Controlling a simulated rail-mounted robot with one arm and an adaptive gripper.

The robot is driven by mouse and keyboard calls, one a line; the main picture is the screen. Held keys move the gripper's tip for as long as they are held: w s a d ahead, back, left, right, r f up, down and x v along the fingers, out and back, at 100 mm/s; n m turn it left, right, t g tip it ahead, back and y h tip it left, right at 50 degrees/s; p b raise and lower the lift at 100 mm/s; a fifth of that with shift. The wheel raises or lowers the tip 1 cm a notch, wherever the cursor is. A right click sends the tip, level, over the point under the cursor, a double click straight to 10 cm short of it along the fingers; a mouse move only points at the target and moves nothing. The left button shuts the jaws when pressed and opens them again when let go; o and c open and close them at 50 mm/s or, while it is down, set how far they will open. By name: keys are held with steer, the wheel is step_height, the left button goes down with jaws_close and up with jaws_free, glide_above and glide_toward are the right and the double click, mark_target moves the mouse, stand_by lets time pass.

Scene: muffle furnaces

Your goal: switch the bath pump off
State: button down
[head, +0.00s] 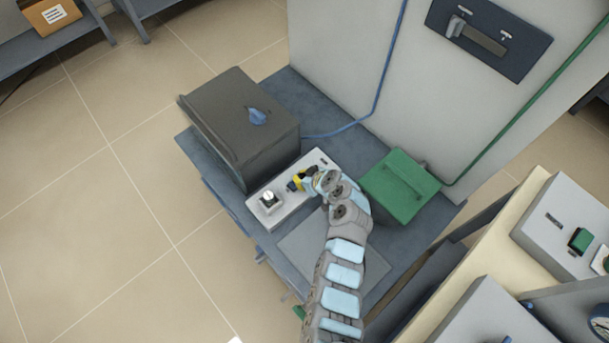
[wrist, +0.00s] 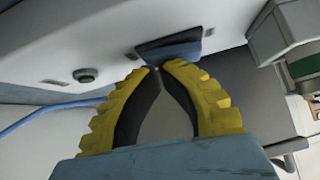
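The yellow fingers of my gripper (wrist: 158,68) are brought together at the tips, right at the lower edge of the blue lever. I cannot tell whether they touch it. Nothing shows between them. Which switch works the bath pump cannot be read.
A dark grey box (head: 240,125) with a blue handle stands behind the panel. A green box (head: 401,186) stands right of my arm. A wall panel (head: 488,36) is at upper right.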

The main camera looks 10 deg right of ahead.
steer(key=shift+s+a+r, duration=0.25)
steer(key=shift+a, duration=0.2)
steer(key=shift+r, duration=0.1)
steer(key=shift+r+p, duration=0.25)
steer(key=shift+p, duration=0.05)
steer(key=r, duration=0.1)
steer(key=r+p, duration=0.1)
steer(key=r, duration=0.2)
steer(key=shift+w+d, duration=0.1)
steer(key=shift+d, duration=0.25)
steer(key=p+v, duration=0.2)
steer(key=v, duration=0.7)
steer(key=shift+d, duration=0.35)
steer(key=shift+f, duration=0.1)
